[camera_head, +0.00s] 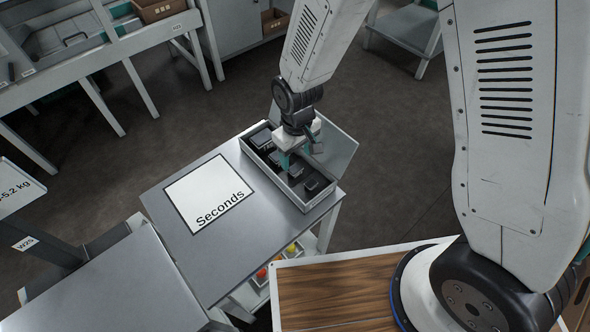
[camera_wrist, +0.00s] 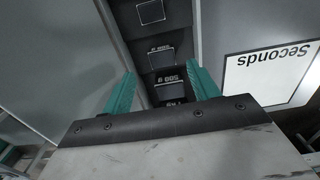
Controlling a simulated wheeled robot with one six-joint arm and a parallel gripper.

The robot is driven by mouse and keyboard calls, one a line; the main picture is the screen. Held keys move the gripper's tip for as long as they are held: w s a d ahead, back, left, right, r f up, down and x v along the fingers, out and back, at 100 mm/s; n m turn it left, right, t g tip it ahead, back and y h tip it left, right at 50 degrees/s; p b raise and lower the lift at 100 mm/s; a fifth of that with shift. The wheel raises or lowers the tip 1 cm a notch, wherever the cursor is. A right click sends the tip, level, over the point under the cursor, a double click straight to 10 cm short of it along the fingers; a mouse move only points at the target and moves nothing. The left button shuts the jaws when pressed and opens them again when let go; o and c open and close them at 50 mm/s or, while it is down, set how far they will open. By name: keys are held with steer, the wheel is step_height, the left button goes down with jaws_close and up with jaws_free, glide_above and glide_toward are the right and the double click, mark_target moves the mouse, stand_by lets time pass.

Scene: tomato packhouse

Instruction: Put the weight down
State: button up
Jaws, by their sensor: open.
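Several dark weights stand in a row in a narrow grey box on the steel table. My gripper (camera_head: 298,155) is over this box, pointing down, with its teal fingers apart. In the wrist view my gripper (camera_wrist: 163,78) is open, with one finger on each side of the row. A dark weight marked 500 g (camera_wrist: 168,78) appears between the fingers. Another weight marked 500 g (camera_wrist: 160,55) is just beyond it, and a larger weight (camera_wrist: 151,12) is farther along. A nearer weight is partly hidden by my gripper. I cannot tell whether the fingers touch any weight.
The weight box (camera_head: 322,201) is along the right side of the steel table (camera_head: 168,207). A white panel marked Seconds (camera_head: 208,192) lies left of it. A wooden-topped surface (camera_head: 335,290) is at the front, and benches (camera_head: 120,45) stand at the back left.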

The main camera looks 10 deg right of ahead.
mark_target(295, 168)
steer(key=f, duration=0.5)
steer(key=shift+a+f, duration=0.2)
steer(key=c, duration=1.3)
steer(key=shift+r, duration=0.15)
